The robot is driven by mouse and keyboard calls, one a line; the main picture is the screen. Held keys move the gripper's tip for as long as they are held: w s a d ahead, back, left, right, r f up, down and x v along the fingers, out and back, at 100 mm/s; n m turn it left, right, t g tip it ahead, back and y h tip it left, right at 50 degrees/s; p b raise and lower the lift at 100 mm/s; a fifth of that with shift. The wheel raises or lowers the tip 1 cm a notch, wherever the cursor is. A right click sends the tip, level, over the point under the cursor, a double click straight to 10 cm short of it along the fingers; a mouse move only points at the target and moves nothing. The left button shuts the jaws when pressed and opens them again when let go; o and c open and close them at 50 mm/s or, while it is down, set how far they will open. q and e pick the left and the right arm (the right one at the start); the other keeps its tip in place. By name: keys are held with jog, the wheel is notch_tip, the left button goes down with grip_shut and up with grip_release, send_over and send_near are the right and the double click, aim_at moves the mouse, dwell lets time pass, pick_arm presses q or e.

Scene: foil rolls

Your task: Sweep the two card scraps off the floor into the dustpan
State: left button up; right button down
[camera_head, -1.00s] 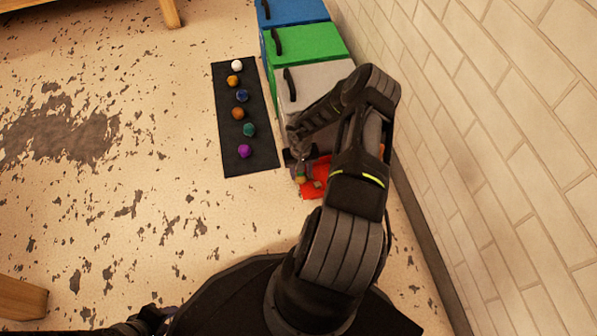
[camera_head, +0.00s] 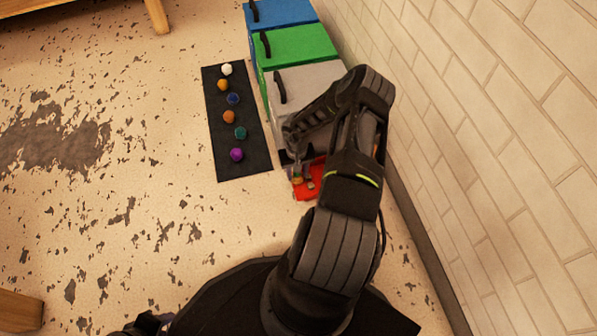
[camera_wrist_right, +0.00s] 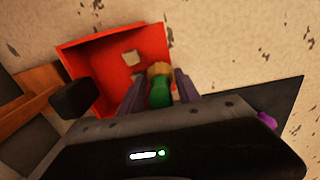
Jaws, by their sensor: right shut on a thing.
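The red dustpan (camera_head: 313,190) lies on the floor by the grey bin, partly behind my right arm; its inside shows in the right wrist view (camera_wrist_right: 95,62). One pale card scrap (camera_wrist_right: 131,57) lies inside the dustpan. I cannot make out a second scrap clearly. My right gripper (camera_wrist_right: 158,88) is shut on the green handle of a small brush (camera_wrist_right: 160,94) with tan bristles. The brush is at the dustpan's open side; I cannot tell if it touches. In the head view my right gripper (camera_head: 297,170) is small and dark. My left gripper (camera_head: 148,323) is barely in view at the bottom edge, its fingers unclear.
Grey (camera_head: 309,82), green (camera_head: 300,45) and blue (camera_head: 283,12) bins stand in a row along the brick wall (camera_head: 480,130). A black mat (camera_head: 247,165) with several coloured balls lies left of them. The worn floor (camera_head: 130,130) further left is open.

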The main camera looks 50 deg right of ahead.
jog(key=shift+w+a+r, duration=0.2)
jog(key=shift+w+a, duration=0.2)
jog(key=shift+a, duration=0.15)
notch_tip(320, 180, up, 3)
jog(key=p, duration=0.3)
jog(key=shift+r+p, duration=1.65)
jog(key=shift+r, duration=0.35)
